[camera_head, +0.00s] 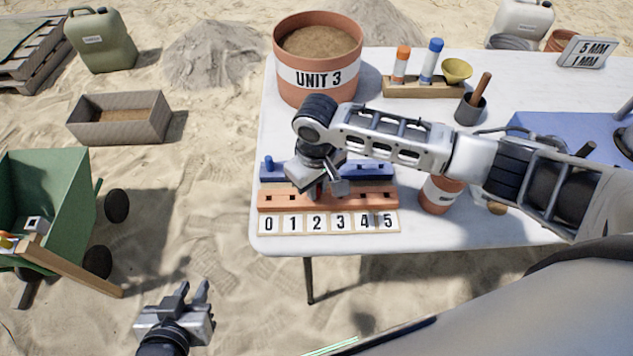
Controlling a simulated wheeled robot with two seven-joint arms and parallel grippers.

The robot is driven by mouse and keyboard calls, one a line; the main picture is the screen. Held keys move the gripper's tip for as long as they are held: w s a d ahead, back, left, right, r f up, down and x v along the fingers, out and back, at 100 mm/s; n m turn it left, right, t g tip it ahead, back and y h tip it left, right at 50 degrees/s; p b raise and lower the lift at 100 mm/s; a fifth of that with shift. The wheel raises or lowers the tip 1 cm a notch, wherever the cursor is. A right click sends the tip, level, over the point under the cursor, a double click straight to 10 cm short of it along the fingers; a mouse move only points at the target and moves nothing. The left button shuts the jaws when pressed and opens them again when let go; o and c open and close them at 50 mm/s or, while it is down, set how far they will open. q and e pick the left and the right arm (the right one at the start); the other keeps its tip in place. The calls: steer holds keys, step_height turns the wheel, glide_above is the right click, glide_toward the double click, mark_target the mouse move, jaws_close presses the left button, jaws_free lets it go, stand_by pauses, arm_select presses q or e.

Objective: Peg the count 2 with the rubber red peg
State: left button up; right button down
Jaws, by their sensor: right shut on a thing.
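A count board stands on the white table, with a row of number tiles (328,222) from 0 to 5. Behind the tiles is a red strip (276,203) with square holes, and behind that a blue strip (372,170) with a blue peg (268,162) upright at its left end. My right gripper (317,193) points down over the red strip, around the 2 tile. It is shut on the red peg, which the fingers and hand almost wholly hide; I cannot tell how deep it sits. My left gripper (195,292) is open and empty, low at the left over sand.
A UNIT 3 pot (318,78) of sand stands behind the board. A wooden rack (428,88) with an orange-capped and a blue-capped tube is at the back. A terracotta jar (440,195) stands right of the board. A green cart (62,195) is at left.

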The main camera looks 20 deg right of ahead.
steer(key=c, duration=1.3)
jaws_free()
steer(key=shift+f, duration=0.1)
arm_select(q)
steer(key=shift+f, duration=0.1)
steer(key=shift+a+f, duration=0.15)
arm_select(e)
step_height(320, 180, up, 16)
arm_select(q)
steer(key=shift+s, duration=0.1)
arm_select(e)
steer(key=shift+f, duration=0.1)
